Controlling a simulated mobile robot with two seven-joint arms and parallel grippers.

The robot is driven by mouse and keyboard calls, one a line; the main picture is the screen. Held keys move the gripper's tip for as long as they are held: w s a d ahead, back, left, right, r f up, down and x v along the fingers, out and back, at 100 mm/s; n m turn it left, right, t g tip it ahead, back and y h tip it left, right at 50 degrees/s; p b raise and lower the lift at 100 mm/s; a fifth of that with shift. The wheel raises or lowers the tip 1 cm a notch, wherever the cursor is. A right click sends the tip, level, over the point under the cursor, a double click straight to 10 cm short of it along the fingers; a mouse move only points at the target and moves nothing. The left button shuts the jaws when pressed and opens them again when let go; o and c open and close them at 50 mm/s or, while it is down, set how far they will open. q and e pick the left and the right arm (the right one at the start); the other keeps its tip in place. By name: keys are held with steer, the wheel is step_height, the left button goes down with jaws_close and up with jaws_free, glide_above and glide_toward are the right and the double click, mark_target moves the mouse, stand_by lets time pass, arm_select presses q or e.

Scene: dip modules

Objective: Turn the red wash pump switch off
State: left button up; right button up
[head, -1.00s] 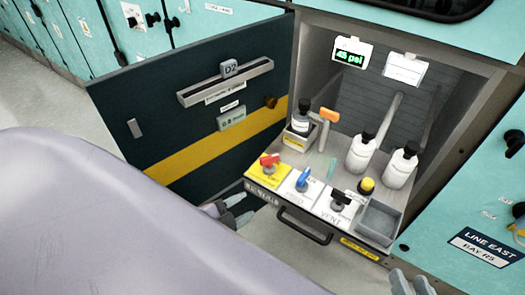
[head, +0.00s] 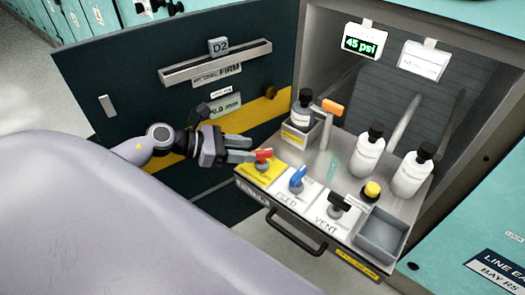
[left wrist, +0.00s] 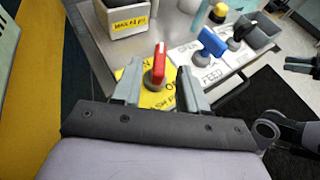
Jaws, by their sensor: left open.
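The red switch (head: 263,157) sits on the yellow plate (head: 259,172) at the left of the pulled-out shelf. In the left wrist view the red handle (left wrist: 158,65) points up and away, with part of the yellow label showing around it. My left gripper (head: 250,149) is open at the switch's left side. In the left wrist view its fingertips (left wrist: 159,70) appear on either side of the handle, with gaps showing. I cannot tell contact. What looks like my right gripper (left wrist: 300,64) is small at the right edge of the left wrist view.
A blue FEED switch (head: 298,179) and a black VENT switch (head: 338,204) stand to the right. Behind are white bottles (head: 368,155), an orange-topped post (head: 329,112) and a yellow button (head: 371,191). The open door (head: 130,90) borders the left.

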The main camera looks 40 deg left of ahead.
mark_target(258, 151)
arm_select(q)
steer(key=shift+x, duration=2.65)
jaws_close()
